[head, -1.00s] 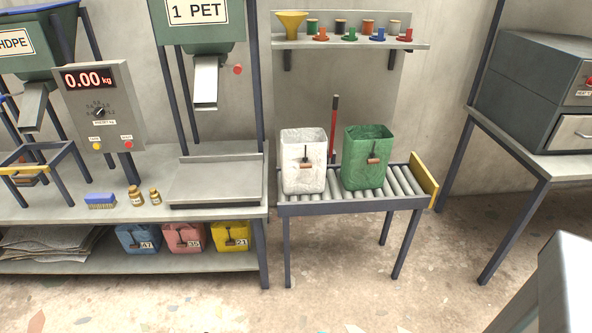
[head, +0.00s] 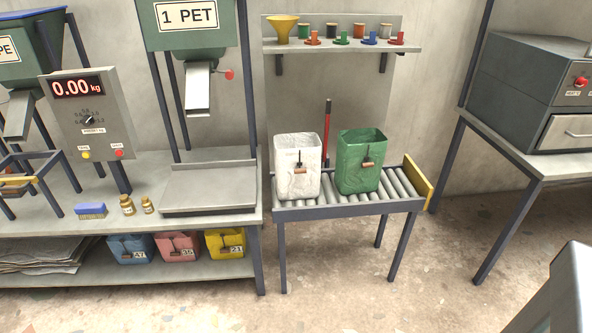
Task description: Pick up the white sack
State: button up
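The white sack (head: 297,178) stands upright and open-topped on the left part of the roller conveyor (head: 345,209). A small brown handle on a dark cord hangs on its front. The green sack (head: 357,176) stands upright just right of it, with a similar handle. My gripper is not in view. Only a grey part of my own body shows at the lower right corner.
A bench with a flat scale plate (head: 210,187) stands left of the conveyor. A yellow end plate (head: 417,182) closes the conveyor's right end. A shelf (head: 340,47) with a funnel and spools hangs above. The floor in front is clear.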

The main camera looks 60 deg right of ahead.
aim_at(290, 186)
jog(key=i, duration=0.85)
jog(key=u, duration=0.05)
